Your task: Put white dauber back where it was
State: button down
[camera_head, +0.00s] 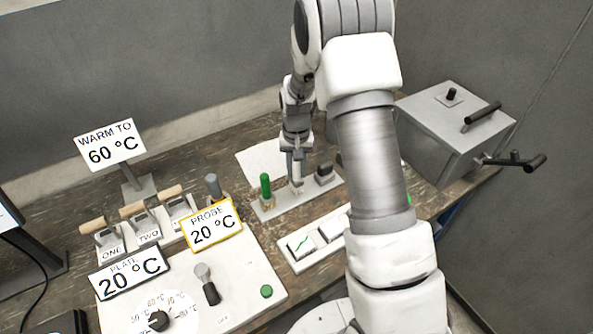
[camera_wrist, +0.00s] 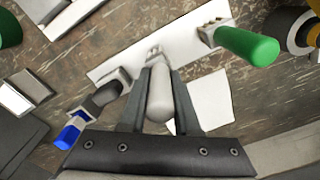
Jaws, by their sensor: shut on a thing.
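My gripper (camera_head: 297,184) is over the middle of a pale holder strip (camera_head: 285,207), between a green dauber (camera_head: 265,184) and a dark holder (camera_head: 325,172). In the wrist view, my gripper (camera_wrist: 158,100) is shut on the white dauber (camera_wrist: 160,95), with a finger on each side. The dauber's far end is at a small metal clip on the strip (camera_wrist: 110,65); I cannot tell whether it is seated.
A white sheet (camera_wrist: 208,98) lies beside the strip. A control panel with signs (camera_head: 240,265) and wooden-handled levers (camera_head: 140,222) stands at left. A switch plate (camera_head: 310,252) lies in front. A grey box with a crank (camera_head: 450,130) stands at right.

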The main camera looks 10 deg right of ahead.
jog(key=shift+f, duration=0.75)
jog(key=shift+f, duration=0.1)
jog(key=c, duration=0.6)
grip_release()
jog(key=shift+c, duration=0.2)
notch_tip(320, 180, up, 12)
jog(key=shift+r+b, duration=0.25)
jog(key=shift+b, duration=0.3)
jog(key=s+r+n+t, duration=0.2)
jog(key=s+r+t, duration=0.2)
jog(key=s+r, duration=1.35)
jog(key=s+n+t, duration=0.1)
jog(key=s, duration=0.8)
jog(key=shift+s+t, duration=0.25)
jog(key=shift+t, duration=0.05)
